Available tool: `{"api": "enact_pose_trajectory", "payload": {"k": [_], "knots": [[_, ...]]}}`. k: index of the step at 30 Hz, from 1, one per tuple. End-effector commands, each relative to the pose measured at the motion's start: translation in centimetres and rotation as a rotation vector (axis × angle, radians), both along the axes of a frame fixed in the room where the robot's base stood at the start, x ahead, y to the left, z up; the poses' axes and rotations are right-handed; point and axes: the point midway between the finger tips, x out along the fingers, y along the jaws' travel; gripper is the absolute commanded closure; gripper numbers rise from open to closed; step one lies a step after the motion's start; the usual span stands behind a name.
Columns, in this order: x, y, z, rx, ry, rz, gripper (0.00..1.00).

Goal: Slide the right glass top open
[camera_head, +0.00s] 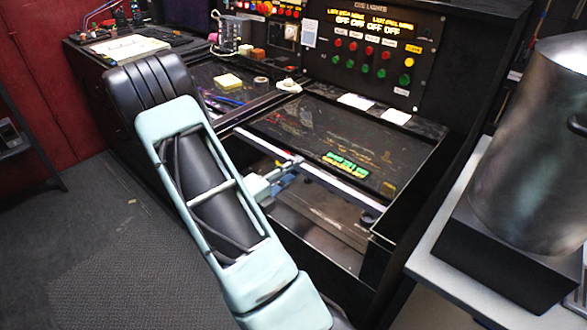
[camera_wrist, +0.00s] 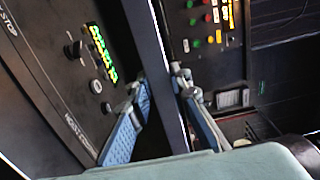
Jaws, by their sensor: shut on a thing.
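The right glass top (camera_head: 395,155) is a dark, reflective panel in the black desk, with a pale bar along its front edge (camera_head: 340,186). An open gap shows in front of this bar, with the compartment interior (camera_head: 320,212) visible below. My gripper (camera_head: 293,163) is at the bar, left of its middle. In the wrist view, the two blue-padded fingers of my gripper (camera_wrist: 160,84) stand on either side of a dark edge strip (camera_wrist: 150,40) and are shut on it. The exact finger contact is partly hidden in the head view.
A cue panel (camera_head: 375,50) with red and green buttons rises behind the glass. A large metal pot (camera_head: 530,150) stands on a table at right. Open floor (camera_head: 90,240) lies at left.

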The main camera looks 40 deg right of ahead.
Motion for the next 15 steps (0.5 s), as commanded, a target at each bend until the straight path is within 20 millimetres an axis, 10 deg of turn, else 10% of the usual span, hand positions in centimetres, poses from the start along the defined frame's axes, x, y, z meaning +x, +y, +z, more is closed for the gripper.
{"api": "enact_pose_trajectory", "payload": {"k": [8,15], "knots": [[0.3,-4.6,0.5,-0.007,0.0,-0.002,1.0],[1.0,-12.5,0.5,-0.009,0.001,-0.002,1.0]]}}
